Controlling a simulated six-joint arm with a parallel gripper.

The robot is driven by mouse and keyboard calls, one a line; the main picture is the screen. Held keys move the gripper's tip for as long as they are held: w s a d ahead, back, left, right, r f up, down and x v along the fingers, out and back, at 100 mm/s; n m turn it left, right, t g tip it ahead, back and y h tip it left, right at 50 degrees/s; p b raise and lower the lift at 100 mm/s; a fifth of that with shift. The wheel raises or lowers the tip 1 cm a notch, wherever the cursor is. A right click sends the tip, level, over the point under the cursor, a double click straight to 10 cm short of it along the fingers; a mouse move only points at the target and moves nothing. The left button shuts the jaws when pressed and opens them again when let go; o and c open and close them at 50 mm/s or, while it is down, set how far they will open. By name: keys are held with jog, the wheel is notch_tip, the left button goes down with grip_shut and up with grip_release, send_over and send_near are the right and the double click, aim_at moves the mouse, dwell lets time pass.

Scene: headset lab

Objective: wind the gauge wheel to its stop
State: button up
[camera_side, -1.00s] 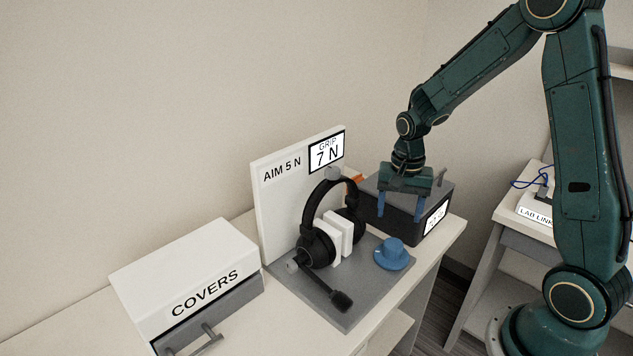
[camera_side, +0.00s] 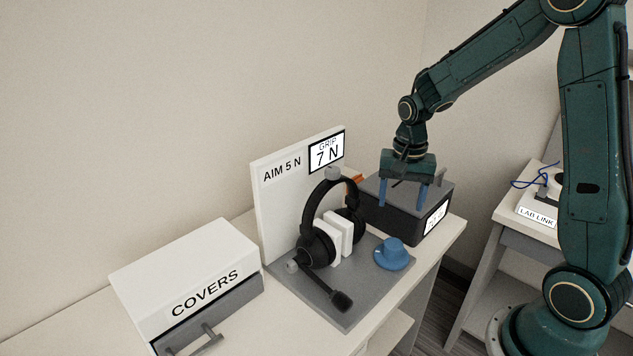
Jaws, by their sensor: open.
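The gauge wheel (camera_side: 394,255) is a blue knob on the right part of the grey gauge base (camera_side: 345,318). The headset (camera_side: 316,245) sits on the gauge with its cups around white blocks (camera_side: 338,232). The gauge's display (camera_side: 327,152) reads GRIP 7 N, and the white back panel (camera_side: 283,205) says AIM 5 N. My gripper (camera_side: 402,193) is open and empty, its blue fingers pointing down. It is above and a little behind the wheel, in front of or over the dark box, apart from the wheel.
A dark box (camera_side: 385,212) with a small screen stands behind the wheel. A white COVERS box (camera_side: 190,265) with a grey drawer is at the left. A LAB LINK device (camera_side: 537,213) sits on a side table at the right. The headset's microphone boom reaches to the front.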

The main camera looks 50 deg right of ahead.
aim_at(394, 243)
jog(key=n, duration=0.5)
jog(key=shift+f, duration=0.15)
jog(key=shift+f, duration=0.15)
jog(key=shift+f, duration=6.75)
jog(key=c, duration=1)
